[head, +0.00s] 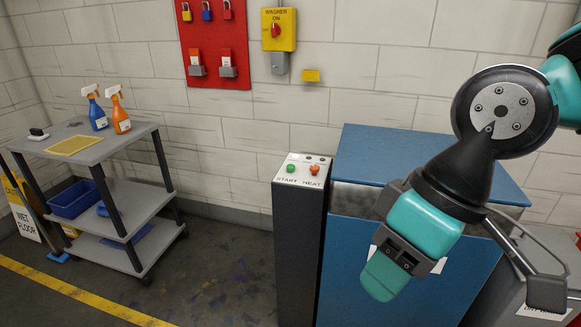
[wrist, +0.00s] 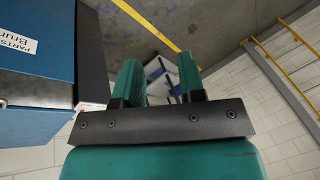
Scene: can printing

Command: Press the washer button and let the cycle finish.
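A dark pedestal (head: 298,240) carries a green button (head: 291,168) above START and an orange-red button (head: 314,170) above HEAT. The blue washer (head: 345,270) stands right beside it, its lid down; it also shows at the left of the wrist view (wrist: 35,85) with a partly cut-off PARTS label. My gripper (head: 381,280) hangs in front of the washer, right of the pedestal and apart from the buttons, pointing down. In the wrist view its two teal fingers (wrist: 160,78) are apart with nothing between them. My gripper covers part of the washer's front.
A grey trolley (head: 140,198) at left holds spray bottles (head: 108,110) and a blue bin (head: 73,198). A WET FLOOR sign (head: 22,210) stands beside it. A yellow WASHER ON switch box (head: 279,30) and a red lock board (head: 213,75) hang on the wall. Floor left of the pedestal is clear.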

